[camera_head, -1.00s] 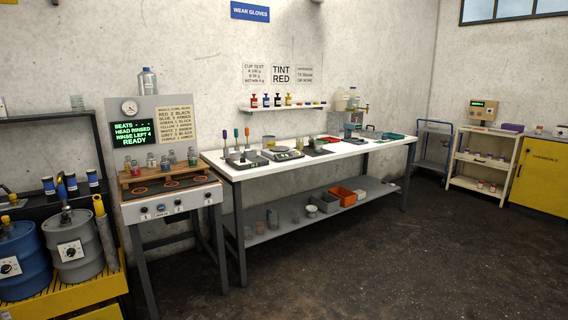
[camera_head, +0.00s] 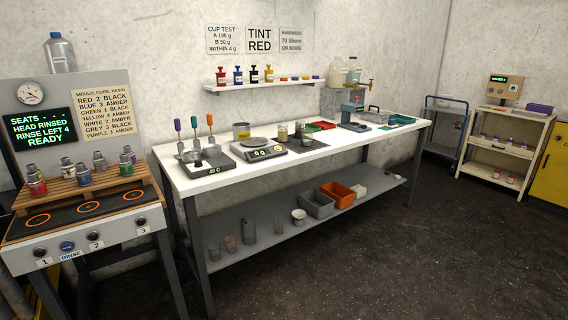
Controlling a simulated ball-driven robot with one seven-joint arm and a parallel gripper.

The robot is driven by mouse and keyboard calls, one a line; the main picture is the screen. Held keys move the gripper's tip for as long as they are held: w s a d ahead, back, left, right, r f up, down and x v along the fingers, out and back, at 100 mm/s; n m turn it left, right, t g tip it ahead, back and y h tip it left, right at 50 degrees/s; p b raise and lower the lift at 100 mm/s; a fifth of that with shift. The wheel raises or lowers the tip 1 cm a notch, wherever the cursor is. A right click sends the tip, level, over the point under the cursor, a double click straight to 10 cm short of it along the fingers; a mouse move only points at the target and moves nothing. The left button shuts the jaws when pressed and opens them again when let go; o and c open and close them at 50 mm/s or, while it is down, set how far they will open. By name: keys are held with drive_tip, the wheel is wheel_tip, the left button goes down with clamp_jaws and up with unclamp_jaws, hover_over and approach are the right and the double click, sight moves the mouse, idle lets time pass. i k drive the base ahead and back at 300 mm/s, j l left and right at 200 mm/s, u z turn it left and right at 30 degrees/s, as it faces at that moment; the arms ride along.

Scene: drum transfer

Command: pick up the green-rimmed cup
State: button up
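I cannot make out a green rim on any cup with certainty at this size. Small cups stand on the white bench by a dark mat, one pale with a yellowish-green tint (camera_head: 282,132) and another beside it (camera_head: 299,130). My gripper is not in view.
The white bench (camera_head: 215,187) also carries a stirrer plate (camera_head: 206,161), a scale (camera_head: 263,149) and a tin (camera_head: 241,131). Grey (camera_head: 317,204) and orange (camera_head: 337,195) bins sit below. A rinse station (camera_head: 80,214) stands left. The dark floor ahead is clear.

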sight(307, 134)
drive_tip(key=i, duration=2.2)
